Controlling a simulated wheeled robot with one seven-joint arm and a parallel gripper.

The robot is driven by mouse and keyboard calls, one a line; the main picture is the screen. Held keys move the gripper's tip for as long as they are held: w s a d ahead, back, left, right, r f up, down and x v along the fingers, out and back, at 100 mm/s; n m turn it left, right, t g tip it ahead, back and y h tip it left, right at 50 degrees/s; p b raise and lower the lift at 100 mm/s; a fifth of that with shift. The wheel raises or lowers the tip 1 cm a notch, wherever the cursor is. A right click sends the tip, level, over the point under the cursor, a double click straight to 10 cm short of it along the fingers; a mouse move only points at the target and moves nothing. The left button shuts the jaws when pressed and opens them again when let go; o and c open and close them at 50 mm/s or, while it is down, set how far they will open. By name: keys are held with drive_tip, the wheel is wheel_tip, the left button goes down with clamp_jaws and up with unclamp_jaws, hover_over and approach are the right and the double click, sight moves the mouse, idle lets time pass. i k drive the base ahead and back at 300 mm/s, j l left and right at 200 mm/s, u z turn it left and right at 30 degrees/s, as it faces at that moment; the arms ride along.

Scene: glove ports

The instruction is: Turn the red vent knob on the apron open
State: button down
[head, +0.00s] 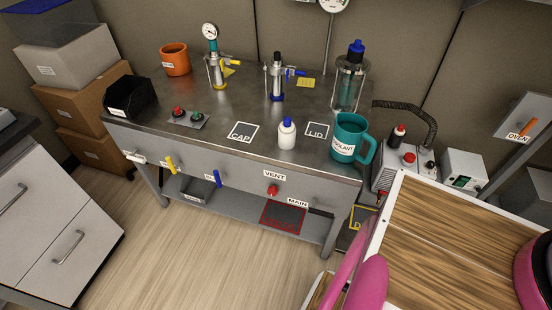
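The red vent knob (272,190) sits on the front apron (232,188) of the grey metal bench, just below a white VENT label (274,175). It is small here, and I cannot tell whether it stands open or closed. A MAIN label (297,202) is to its right, lower on the apron. My gripper is not recognisable in the head view, and nothing is seen touching the knob.
A yellow handle (171,165) and a blue handle (217,178) stick out of the apron to the left. A white bottle (287,134) and teal mug (350,139) stand above. Pink shapes (367,285) and a wood-topped surface (450,250) fill the lower right. Floor (215,265) in front is clear.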

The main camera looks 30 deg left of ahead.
sight(271, 191)
drive_tip(key=u, duration=1.3)
drive_tip(key=k+j+u, duration=0.15)
drive_tip(key=k+j, duration=0.35)
drive_tip(key=i+l+z, duration=0.35)
drive_tip(key=k+j, duration=0.05)
